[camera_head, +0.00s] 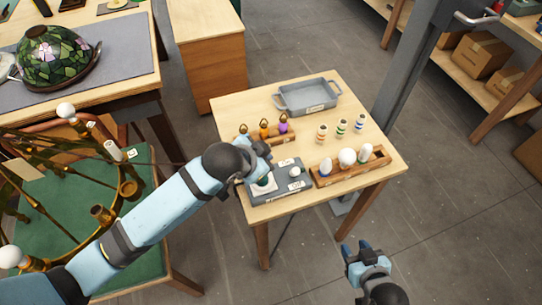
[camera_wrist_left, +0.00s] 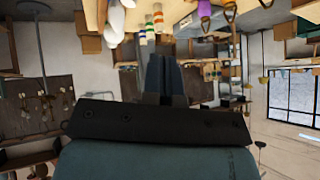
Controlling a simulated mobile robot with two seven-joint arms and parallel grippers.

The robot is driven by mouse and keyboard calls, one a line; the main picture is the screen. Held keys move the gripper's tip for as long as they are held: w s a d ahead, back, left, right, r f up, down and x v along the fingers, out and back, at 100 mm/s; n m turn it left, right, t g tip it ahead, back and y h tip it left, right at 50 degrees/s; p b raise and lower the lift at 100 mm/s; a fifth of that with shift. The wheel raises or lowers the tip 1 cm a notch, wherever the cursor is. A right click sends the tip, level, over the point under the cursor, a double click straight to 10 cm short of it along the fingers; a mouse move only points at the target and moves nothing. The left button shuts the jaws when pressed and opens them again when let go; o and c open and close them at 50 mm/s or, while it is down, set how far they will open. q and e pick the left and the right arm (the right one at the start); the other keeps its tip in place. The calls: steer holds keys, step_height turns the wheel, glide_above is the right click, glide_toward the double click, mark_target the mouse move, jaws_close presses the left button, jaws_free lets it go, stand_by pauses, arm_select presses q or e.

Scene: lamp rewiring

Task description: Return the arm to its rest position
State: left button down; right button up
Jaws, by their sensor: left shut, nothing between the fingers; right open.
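My left arm (camera_head: 155,215) reaches in from the lower left. Its gripper (camera_head: 262,160) is over the left part of the small wooden table (camera_head: 350,103), near a grey tester block (camera_head: 290,188). In the left wrist view the left gripper's fingers (camera_wrist_left: 165,78) are together with nothing between them. Whether the gripper touches the block cannot be told. My right gripper (camera_head: 362,252) is open and empty, in front of the table over the bare floor.
On the table are a grey tray (camera_head: 308,97), a wooden bulb rack (camera_head: 350,165), several striped spools (camera_head: 341,127) and a holder with coloured pieces (camera_head: 264,130). A chandelier (camera_head: 110,150) stands over a green-topped surface at left. A stained-glass lampshade (camera_head: 56,57) is behind.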

arm_select(q)
steer(key=s+a+f+n+t+y, duration=0.2)
steer(key=s+a+f+n+t, duration=0.2)
steer(key=s+a+f+n, duration=0.4)
steer(key=s+a+f, duration=0.7)
steer(key=s+a, duration=0.1)
steer(key=shift+a+f, duration=0.15)
steer(key=shift+f, duration=0.2)
arm_select(e)
steer(key=shift+w+a+r, duration=0.1)
steer(key=shift+w+a, duration=0.05)
arm_select(q)
steer(key=shift+s, duration=0.1)
arm_select(e)
steer(key=shift+w, duration=0.1)
